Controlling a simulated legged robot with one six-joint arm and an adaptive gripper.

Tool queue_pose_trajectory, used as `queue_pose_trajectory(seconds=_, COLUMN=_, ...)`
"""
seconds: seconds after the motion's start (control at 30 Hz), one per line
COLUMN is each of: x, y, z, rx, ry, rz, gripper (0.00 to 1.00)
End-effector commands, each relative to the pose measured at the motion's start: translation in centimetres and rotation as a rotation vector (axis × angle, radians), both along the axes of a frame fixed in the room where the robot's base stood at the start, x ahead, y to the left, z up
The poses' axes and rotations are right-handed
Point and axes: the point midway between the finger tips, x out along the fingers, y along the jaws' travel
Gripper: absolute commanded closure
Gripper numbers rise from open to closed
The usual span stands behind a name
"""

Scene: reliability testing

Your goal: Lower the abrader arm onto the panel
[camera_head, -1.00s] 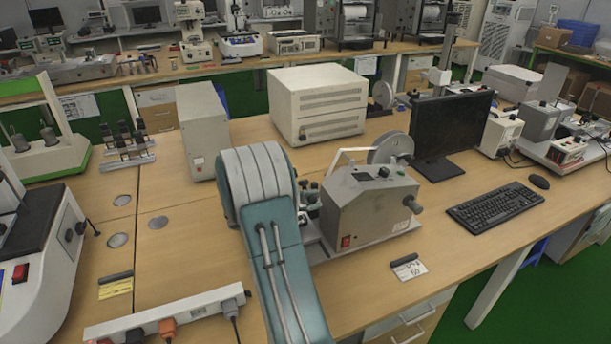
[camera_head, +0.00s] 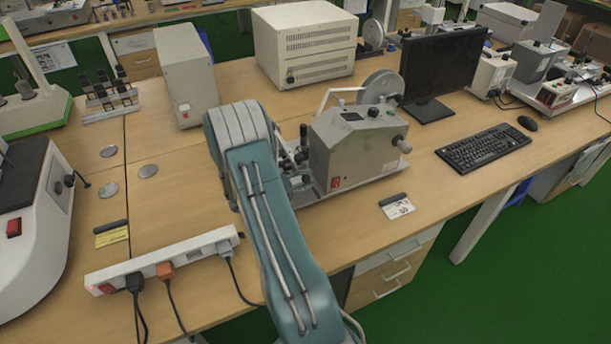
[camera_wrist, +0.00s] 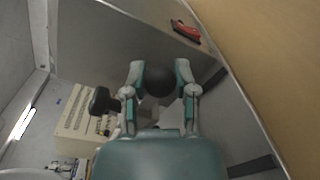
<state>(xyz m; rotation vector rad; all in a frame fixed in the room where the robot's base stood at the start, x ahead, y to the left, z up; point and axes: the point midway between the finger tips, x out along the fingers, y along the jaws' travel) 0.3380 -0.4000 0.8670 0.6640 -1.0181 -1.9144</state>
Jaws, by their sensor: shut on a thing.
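The abrader (camera_head: 352,145) is a grey metal machine with a red switch, a side knob and a wheel behind it, standing on the desk. Its grey housing (camera_wrist: 120,45) and red switch (camera_wrist: 187,32) also show in the wrist view. My gripper (camera_wrist: 160,75) is shut on a black ball knob (camera_wrist: 159,84), one finger on each side.
A monitor (camera_head: 443,65) and keyboard (camera_head: 484,148) stand to the right of the machine. A power strip (camera_head: 165,258) with plugged cables lies at the front left. A beige vented box (camera_head: 303,45) stands behind. A second black knob (camera_wrist: 101,100) is close to my left finger.

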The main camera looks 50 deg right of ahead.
Motion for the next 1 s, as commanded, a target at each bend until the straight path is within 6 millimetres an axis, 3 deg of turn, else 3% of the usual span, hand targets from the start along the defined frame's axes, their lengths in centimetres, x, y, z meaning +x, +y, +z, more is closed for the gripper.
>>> queue_pose_trajectory(seconds=0.27, x=-0.1, y=0.0, z=0.0, rx=0.002, ry=0.003, rz=-0.001, gripper=1.0)
queue_pose_trajectory(seconds=0.3, x=-0.1, y=0.0, z=0.0, rx=0.002, ry=0.003, rz=-0.001, gripper=0.59)
queue_pose_trajectory(seconds=0.37, x=-0.1, y=0.0, z=0.0, rx=0.001, ry=0.002, rz=-0.001, gripper=0.32)
queue_pose_trajectory(seconds=0.4, x=-0.1, y=0.0, z=0.0, rx=0.001, ry=0.002, rz=-0.001, gripper=0.3)
queue_pose_trajectory(seconds=0.77, x=0.1, y=0.1, z=0.0, rx=0.001, ry=0.001, rz=0.0, gripper=0.3)
queue_pose_trajectory(seconds=1.0, x=1.8, y=3.0, z=0.1, rx=0.001, ry=0.0, rz=0.005, gripper=0.3)
